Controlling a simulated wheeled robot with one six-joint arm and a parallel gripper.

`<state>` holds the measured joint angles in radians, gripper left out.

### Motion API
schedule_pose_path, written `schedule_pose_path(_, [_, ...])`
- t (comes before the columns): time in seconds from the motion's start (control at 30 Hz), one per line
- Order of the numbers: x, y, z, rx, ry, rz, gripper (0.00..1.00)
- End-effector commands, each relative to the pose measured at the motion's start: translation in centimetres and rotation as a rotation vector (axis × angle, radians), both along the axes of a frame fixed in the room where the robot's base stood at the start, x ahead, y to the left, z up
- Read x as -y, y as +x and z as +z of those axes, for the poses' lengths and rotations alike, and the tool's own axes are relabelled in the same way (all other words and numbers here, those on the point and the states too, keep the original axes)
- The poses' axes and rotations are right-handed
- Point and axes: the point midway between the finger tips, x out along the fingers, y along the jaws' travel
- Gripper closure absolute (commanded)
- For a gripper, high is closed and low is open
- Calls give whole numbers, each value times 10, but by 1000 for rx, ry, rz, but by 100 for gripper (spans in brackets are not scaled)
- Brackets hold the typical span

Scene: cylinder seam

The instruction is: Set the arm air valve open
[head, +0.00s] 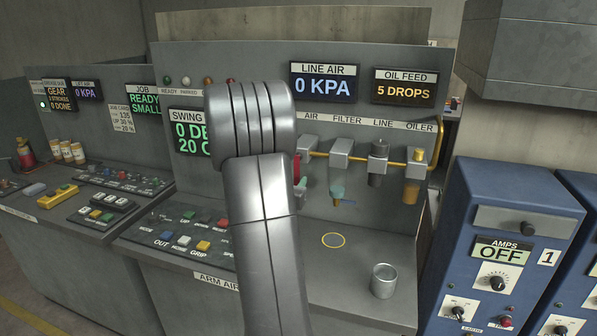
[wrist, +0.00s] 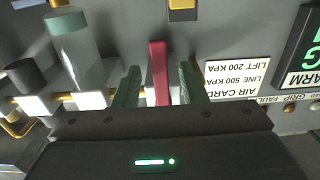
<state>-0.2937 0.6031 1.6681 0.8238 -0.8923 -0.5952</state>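The arm air valve shows as a red lever (wrist: 159,75) in the wrist view, which sees the panel upside down. My gripper (wrist: 159,68) is open, with one greenish finger on each side of the lever and a small gap on both sides. The LINE AIR display (head: 323,83) reads 0 KPA.
Right of the valve are the filter (head: 337,185), the line unit (head: 377,163) and the oiler (head: 413,175). The OIL FEED display (head: 404,87) reads 5 DROPS. A metal cup (head: 384,281) stands on the bench. An air card (wrist: 237,78) is beside the lever.

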Motion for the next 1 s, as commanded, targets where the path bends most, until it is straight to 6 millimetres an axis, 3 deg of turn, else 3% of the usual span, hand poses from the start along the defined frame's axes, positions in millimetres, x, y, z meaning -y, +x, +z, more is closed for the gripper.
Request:
schedule_pose_path(0.1, [7, 20, 2, -1, 0, -2, 62])
schedule_pose_path(0.3, [13, 40, 1, 1, -1, 0, 62])
schedule_pose_path(0.67, [14, 45, 0, 0, 0, 1, 62])
schedule_pose_path(0.87, [14, 45, 0, 0, 0, 1, 97])
schedule_pose_path(1.0, [14, 44, 0, 0, 0, 1, 100])
